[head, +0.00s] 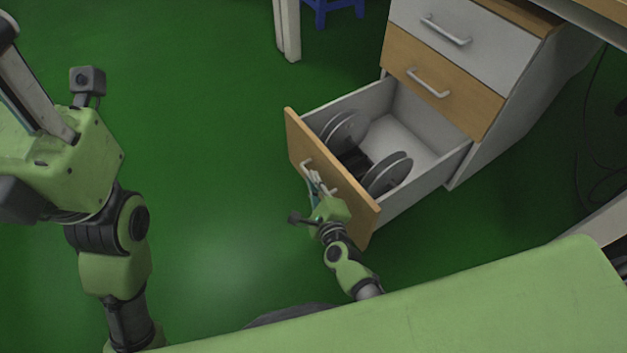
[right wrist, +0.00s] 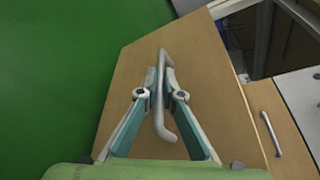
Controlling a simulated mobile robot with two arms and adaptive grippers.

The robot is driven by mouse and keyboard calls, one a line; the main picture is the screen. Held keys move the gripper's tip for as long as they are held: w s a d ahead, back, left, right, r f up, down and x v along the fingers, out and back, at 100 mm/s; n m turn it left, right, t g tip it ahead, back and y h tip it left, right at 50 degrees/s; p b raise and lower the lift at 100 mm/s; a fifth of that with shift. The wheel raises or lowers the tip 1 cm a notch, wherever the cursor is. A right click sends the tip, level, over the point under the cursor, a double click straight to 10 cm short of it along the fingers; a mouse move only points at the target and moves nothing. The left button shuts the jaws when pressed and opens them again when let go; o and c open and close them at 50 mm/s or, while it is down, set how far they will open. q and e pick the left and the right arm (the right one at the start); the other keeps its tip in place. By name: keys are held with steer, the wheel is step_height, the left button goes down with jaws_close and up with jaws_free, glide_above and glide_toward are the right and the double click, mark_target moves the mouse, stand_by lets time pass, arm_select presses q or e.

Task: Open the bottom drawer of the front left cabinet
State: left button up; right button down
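The cabinet (head: 520,120) stands at the upper right in the head view, with a white top drawer and a wood-coloured middle drawer (head: 440,78), both shut. Its bottom drawer (head: 330,178) is pulled far out, and its wood-coloured front faces my right arm. My right gripper (head: 314,180) is at this drawer's handle (head: 306,165). In the right wrist view, the fingers (right wrist: 160,75) close in on both sides of the handle bar (right wrist: 164,100) and appear shut on it. My left gripper (head: 35,90) is raised at the left edge, away from the cabinet; its fingertips are partly cut off.
Grey discs (head: 388,173) stand upright inside the open drawer, with a dark item between them. A white table leg (head: 288,30) and a blue stool (head: 333,8) are at the top. Cables (head: 590,140) hang at the right. The green floor left of the drawer is clear.

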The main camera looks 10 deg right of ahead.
steer(key=c, duration=2.2)
jaws_free()
